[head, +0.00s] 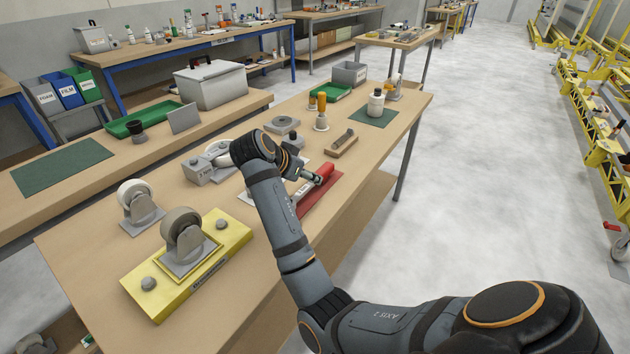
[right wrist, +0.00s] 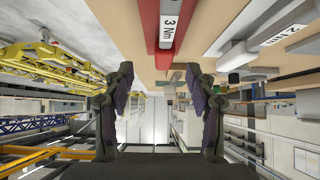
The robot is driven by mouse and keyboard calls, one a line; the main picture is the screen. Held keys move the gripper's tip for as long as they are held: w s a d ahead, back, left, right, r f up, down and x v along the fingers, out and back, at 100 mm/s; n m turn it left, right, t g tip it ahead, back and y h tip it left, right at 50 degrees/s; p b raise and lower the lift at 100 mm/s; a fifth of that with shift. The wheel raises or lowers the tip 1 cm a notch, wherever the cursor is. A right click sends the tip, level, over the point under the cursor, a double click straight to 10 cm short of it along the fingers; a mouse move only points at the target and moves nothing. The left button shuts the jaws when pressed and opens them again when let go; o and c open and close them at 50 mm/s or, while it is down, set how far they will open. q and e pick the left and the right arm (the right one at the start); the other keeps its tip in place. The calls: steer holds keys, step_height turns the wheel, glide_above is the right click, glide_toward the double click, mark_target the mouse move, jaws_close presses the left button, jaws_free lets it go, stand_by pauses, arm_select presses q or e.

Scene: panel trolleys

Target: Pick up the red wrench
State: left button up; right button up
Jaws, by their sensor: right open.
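The red wrench (head: 325,174) lies on the workbench (head: 375,160) near its right edge, over a dark red strip. In the right wrist view, the red wrench (right wrist: 152,25) shows at the top, with a "3 Nm" label on a pale part beside the red. My right gripper (head: 303,172) is just beside and over it in the head view, and partly covers it. In the wrist view the right gripper (right wrist: 165,88) has its two fingers apart with nothing between them; the wrench is beyond them. My left gripper is not in view.
A yellow plate with a caster (head: 185,245) stands at the near left. A label "2 Nm" shows on a pale part (right wrist: 278,36) in the wrist view. Open floor (head: 480,180) is on the right.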

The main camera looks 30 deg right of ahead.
mark_target(311, 185)
steer(key=x, duration=0.3)
steer(key=shift+d, duration=0.15)
steer(key=shift+w+d+f, duration=0.1)
steer(key=shift+d+f, duration=0.05)
steer(key=shift+f, duration=0.05)
steer(key=shift+w+d+f, duration=0.15)
steer(key=shift+d, duration=0.05)
steer(key=x, duration=0.4)
steer(key=shift+w, duration=0.3)
steer(key=shift+d+f, duration=0.1)
steer(key=shift+d, duration=0.05)
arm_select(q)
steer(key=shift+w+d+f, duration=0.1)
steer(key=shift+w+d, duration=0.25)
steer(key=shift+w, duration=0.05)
arm_select(e)
steer(key=shift+c, duration=1)
jaws_close()
